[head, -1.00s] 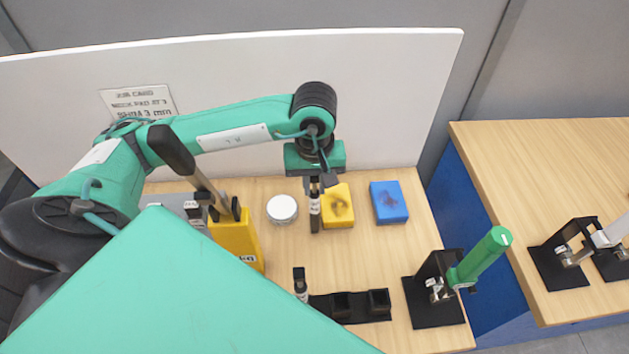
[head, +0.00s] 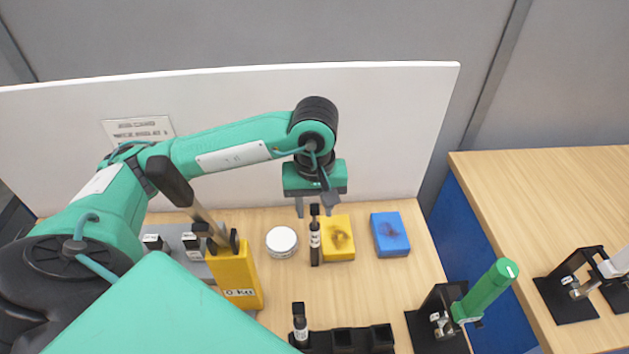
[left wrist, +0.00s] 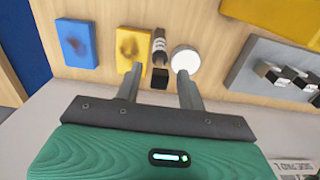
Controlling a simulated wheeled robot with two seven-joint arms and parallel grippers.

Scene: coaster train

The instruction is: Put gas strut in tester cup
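A slim strut-like piece (head: 315,240), black with a pale printed band, stands on the table beside the yellow block; it also shows in the left wrist view (left wrist: 159,45). My left gripper (head: 313,208) is open above it, with the strut's dark top between its two spread fingers. The left wrist view shows both fingers (left wrist: 159,88) apart with gaps on either side. A similar piece (head: 300,325) stands at the left end of a black rack with square cups (head: 343,338). I cannot tell which cup is the tester cup. My right gripper is not in view.
A white round jar (head: 281,241), a yellow block (head: 338,238) and a blue block (head: 390,234) flank the strut. A yellow box (head: 238,280) stands left. A black stand with a green cylinder (head: 486,292) is at right. A white panel (head: 250,100) rises behind.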

